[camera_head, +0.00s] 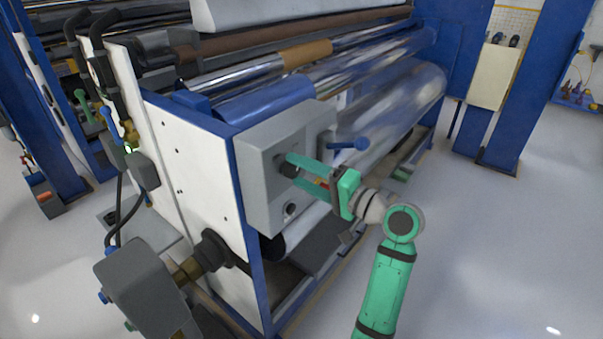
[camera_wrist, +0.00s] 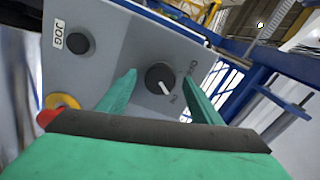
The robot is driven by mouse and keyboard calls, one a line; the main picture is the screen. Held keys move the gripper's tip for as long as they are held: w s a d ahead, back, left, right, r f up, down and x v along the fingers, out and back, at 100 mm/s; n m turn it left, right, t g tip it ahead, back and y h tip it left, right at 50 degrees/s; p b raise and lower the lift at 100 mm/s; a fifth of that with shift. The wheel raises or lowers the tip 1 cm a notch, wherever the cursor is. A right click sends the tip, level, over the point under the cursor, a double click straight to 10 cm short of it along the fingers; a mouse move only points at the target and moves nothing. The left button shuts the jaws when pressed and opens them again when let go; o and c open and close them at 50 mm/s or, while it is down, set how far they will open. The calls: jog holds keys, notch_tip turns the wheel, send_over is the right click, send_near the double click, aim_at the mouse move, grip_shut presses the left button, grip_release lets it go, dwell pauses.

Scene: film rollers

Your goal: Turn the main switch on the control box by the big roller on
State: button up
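The grey control box (camera_head: 262,180) is fixed on the white end panel by the big roller (camera_head: 400,105). Its main switch is a round black knob (camera_head: 288,169) on the front face. In the wrist view the knob (camera_wrist: 158,76) has a white pointer mark aimed to the lower right, at small lettering that looks like ON; more lettering stands to its upper right. My gripper (camera_head: 293,170) is at the box face, open, with one green finger on each side of the knob. I cannot tell whether the fingers touch it.
A black button (camera_wrist: 78,40) beside a JOG label (camera_wrist: 58,33) and a red button with a yellow ring (camera_wrist: 60,102) are on the same face. A blue handle (camera_head: 348,145) sticks out right of the box. The floor (camera_head: 480,240) at the right is clear.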

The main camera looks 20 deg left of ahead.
jog(key=v, duration=1)
jog(key=shift+d, duration=0.35)
jog(key=shift+s, duration=0.15)
jog(key=s+d+f+m+t+h, duration=0.15)
jog(key=f+m+t+h, duration=0.25)
jog(key=f, duration=1)
jog(key=s+d+f+m+t+h, duration=0.1)
jog(key=s+f+m+t+h, duration=0.2)
jog(key=f, duration=1.1)
jog(key=s+d+f+t+h, duration=0.1)
jog(key=s+d+f+h, duration=0.1)
jog(key=s+f+h, duration=0.35)
jog(key=s+d+f+n+h, duration=0.2)
jog(key=s+d, duration=0.1)
jog(key=s, duration=0.9)
jog(key=s+d+f+n+h, duration=0.1)
jog(key=s+d+n+h, duration=0.15)
jog(key=s, duration=0.85)
jog(key=s+a+r+n+t, duration=0.1)
jog(key=s+r+n, duration=0.2)
jog(key=s+r, duration=0.2)
jog(key=v, duration=0.3)
